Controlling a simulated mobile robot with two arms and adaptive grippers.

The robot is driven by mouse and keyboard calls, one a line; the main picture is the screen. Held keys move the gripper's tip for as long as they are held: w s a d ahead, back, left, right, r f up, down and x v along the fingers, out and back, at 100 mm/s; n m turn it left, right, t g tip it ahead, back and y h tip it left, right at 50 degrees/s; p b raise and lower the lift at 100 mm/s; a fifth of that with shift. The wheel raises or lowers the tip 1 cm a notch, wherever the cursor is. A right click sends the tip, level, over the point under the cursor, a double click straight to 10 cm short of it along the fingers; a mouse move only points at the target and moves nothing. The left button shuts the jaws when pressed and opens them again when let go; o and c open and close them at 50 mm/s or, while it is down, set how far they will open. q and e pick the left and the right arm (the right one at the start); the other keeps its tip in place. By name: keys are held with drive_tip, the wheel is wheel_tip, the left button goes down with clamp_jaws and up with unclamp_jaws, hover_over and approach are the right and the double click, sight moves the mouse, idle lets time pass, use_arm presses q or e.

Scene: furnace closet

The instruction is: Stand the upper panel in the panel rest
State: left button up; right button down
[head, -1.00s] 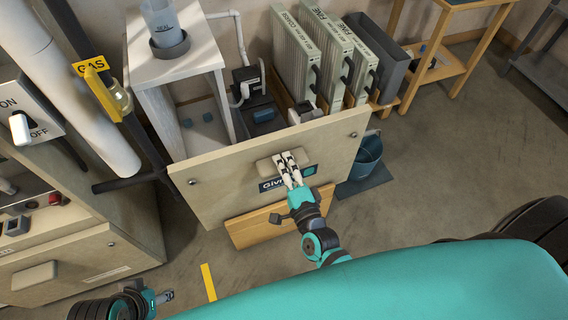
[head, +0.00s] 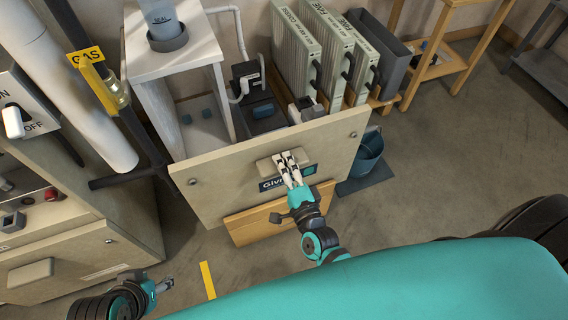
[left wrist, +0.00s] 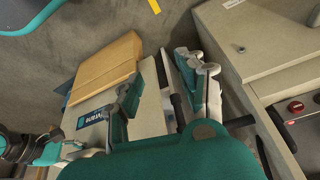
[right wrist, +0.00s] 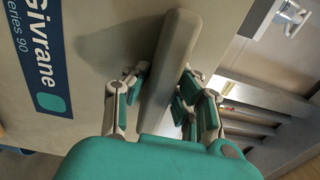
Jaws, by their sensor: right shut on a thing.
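The upper panel (head: 320,148) is a flat beige board with a blue Givrane label and a raised handle bar. My right gripper (head: 285,160) is shut on the handle (right wrist: 168,65), with fingers on both sides of it in the right wrist view. A light wooden board (head: 275,215), which looks like part of the panel rest, shows below the panel's lower edge. I cannot tell whether the panel touches it. My left gripper (head: 165,285) is low at the left, apart from the panel; in the left wrist view its fingers (left wrist: 165,80) are apart and empty.
The beige furnace cabinet (head: 80,235) stands at left, with a gas pipe (head: 75,90) beside it. Behind the panel are a white stand (head: 180,75), a black pump (head: 262,112) and several upright filters (head: 300,50). A blue bucket (head: 368,155) stands right.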

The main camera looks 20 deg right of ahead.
drive_tip(key=shift+f+b, duration=0.25)
drive_tip(key=shift+b, duration=0.1)
drive_tip(key=c, duration=1.1)
unclamp_jaws()
drive_tip(key=shift+o, duration=0.9)
drive_tip(key=shift+s+f, duration=0.1)
drive_tip(key=shift+f, duration=0.25)
drive_tip(key=o, duration=0.9)
drive_tip(key=shift+r, duration=0.15)
use_arm(q)
drive_tip(key=shift+w+d+r+t, duration=0.2)
drive_tip(key=shift+w+t, duration=0.15)
drive_tip(key=shift+w, duration=0.25)
drive_tip(key=shift+w+d+r+t, duration=0.15)
drive_tip(key=shift+w+t, duration=0.2)
drive_tip(key=shift+w, duration=0.2)
drive_tip(key=shift+f, duration=0.15)
